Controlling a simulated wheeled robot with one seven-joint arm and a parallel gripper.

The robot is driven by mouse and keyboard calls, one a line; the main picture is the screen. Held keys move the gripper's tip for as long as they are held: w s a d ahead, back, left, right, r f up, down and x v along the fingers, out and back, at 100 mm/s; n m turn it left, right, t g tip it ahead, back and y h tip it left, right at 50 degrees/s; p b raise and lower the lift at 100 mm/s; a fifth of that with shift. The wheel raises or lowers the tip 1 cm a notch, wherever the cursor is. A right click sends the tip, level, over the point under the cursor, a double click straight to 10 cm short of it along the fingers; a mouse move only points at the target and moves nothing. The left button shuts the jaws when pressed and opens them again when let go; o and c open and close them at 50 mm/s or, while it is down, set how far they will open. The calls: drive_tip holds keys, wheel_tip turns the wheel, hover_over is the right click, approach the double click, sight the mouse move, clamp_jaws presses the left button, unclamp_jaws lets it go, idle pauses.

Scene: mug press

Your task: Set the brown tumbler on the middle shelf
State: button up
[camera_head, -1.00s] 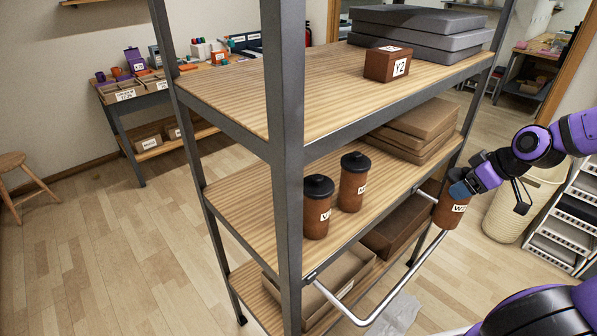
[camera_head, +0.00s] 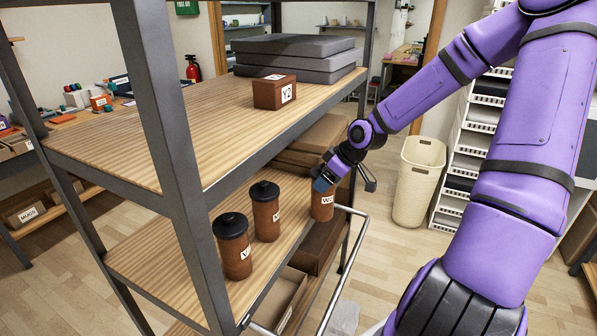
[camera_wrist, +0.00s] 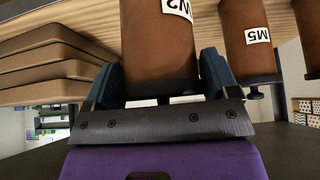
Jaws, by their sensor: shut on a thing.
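The brown tumbler (camera_head: 321,204), labelled W2, is held by my gripper (camera_head: 322,184) at the front edge of the middle shelf (camera_head: 150,266). In the wrist view the jaws (camera_wrist: 160,78) are shut around the tumbler (camera_wrist: 158,40), one finger on each side. Two other brown tumblers with black lids stand on the middle shelf to its left: one at the left end (camera_head: 235,250) and one nearer (camera_head: 266,215). Whether the held tumbler's base touches the shelf is hidden from me.
Brown flat boxes (camera_head: 300,150) are stacked further back on the middle shelf. The top shelf holds a Y2 box (camera_head: 274,92) and grey slabs (camera_head: 298,60). A metal rail (camera_head: 350,250) juts out in front of the shelf. A basket (camera_head: 418,182) stands beyond.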

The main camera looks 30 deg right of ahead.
drive_tip(key=w+a, duration=0.4)
drive_tip(key=w, duration=0.3)
drive_tip(key=shift+w+a, duration=0.15)
drive_tip(key=shift+a, duration=0.25)
drive_tip(key=shift+f, duration=0.15)
drive_tip(key=o, duration=1.2)
drive_tip(key=shift+f, duration=0.1)
drive_tip(key=shift+v, duration=3.9)
